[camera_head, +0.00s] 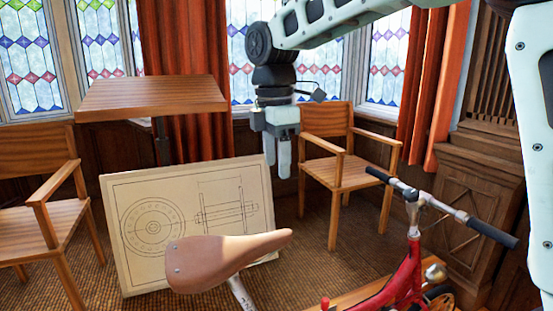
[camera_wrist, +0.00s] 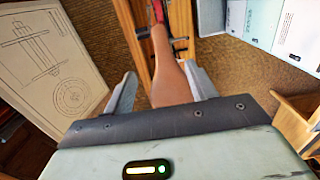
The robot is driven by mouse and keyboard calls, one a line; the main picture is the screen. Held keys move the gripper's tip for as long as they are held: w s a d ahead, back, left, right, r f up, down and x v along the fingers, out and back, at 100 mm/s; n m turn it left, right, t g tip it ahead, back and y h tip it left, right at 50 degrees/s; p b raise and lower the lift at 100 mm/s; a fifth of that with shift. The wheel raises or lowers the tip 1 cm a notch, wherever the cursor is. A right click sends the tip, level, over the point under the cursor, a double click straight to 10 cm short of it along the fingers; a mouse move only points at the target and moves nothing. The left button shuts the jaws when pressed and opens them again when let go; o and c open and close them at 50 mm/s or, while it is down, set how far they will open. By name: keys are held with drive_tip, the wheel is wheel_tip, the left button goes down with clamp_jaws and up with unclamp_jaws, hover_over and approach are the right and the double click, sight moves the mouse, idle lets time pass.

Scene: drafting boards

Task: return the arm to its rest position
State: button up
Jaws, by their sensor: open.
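My gripper (camera_head: 277,165) hangs from my raised arm, pointing down, near the middle of the head view. It is open. In the wrist view its two fingers stand wide apart (camera_wrist: 161,88), with nothing held between them. The brown bicycle saddle (camera_head: 215,260) lies below and nearer the head camera. In the wrist view the saddle (camera_wrist: 170,80) shows between the fingers, apart from them and lower down. My arm reaches in from the upper right of the head view.
A drawing board (camera_head: 115,215) with wheel drawings leans behind the saddle. A red bicycle (camera_head: 400,275) stands at the lower right. A wooden table (camera_head: 150,95) and two armchairs, one left (camera_head: 50,215) and one right (camera_head: 350,180), stand around. Carpet (camera_head: 315,225) shows between them.

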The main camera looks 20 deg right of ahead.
idle(0.3)
drive_tip(key=s+a+f+m+b, duration=0.1)
drive_tip(key=s+a+f+m, duration=0.1)
drive_tip(key=s+a+f, duration=0.4)
drive_tip(key=s+a+f+m+b, duration=0.2)
drive_tip(key=s+f+m, duration=0.1)
drive_tip(key=s+f, duration=0.3)
drive_tip(key=s+f+m+y+b, duration=0.1)
drive_tip(key=s+f+m, duration=0.4)
drive_tip(key=s, duration=1)
wheel_tip(320, 180, down, 3)
drive_tip(key=shift+d+f, duration=0.1)
drive_tip(key=shift+d, duration=0.2)
drive_tip(key=shift+w, duration=0.1)
